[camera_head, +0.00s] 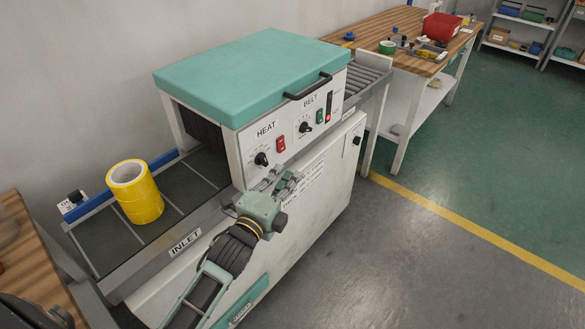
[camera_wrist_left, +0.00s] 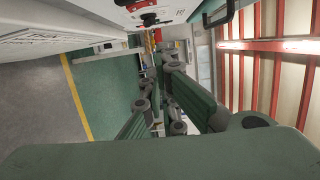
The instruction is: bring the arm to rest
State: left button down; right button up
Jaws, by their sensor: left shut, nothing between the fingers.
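My left gripper (camera_head: 283,185) is in front of the white panel of the heat-tunnel machine, below the heat knob and red switch. It is shut and empty. In the left wrist view its green fingers (camera_wrist_left: 168,100) stand in the middle, with part of the machine's panel along the top. In the head view my left arm comes up from the bottom and overlaps the machine's front side. I cannot tell whether the gripper touches the machine. My right gripper is in neither view.
The machine (camera_head: 250,75) has a teal lid and a handle. A yellow tape roll (camera_head: 136,193) stands on the inlet belt (camera_head: 184,185). Wooden tables stand at lower left (camera_head: 35,262) and back right (camera_head: 405,28), the latter with a red bin (camera_head: 441,27). The floor (camera_head: 420,255) to the right is clear.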

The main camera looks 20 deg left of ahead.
pick_arm(q)
jog(key=shift+s+a, duration=0.1)
jog(key=shift+s, duration=0.3)
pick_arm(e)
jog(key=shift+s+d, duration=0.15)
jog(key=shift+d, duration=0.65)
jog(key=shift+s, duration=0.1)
pick_arm(q)
jog(key=shift+f, duration=0.15)
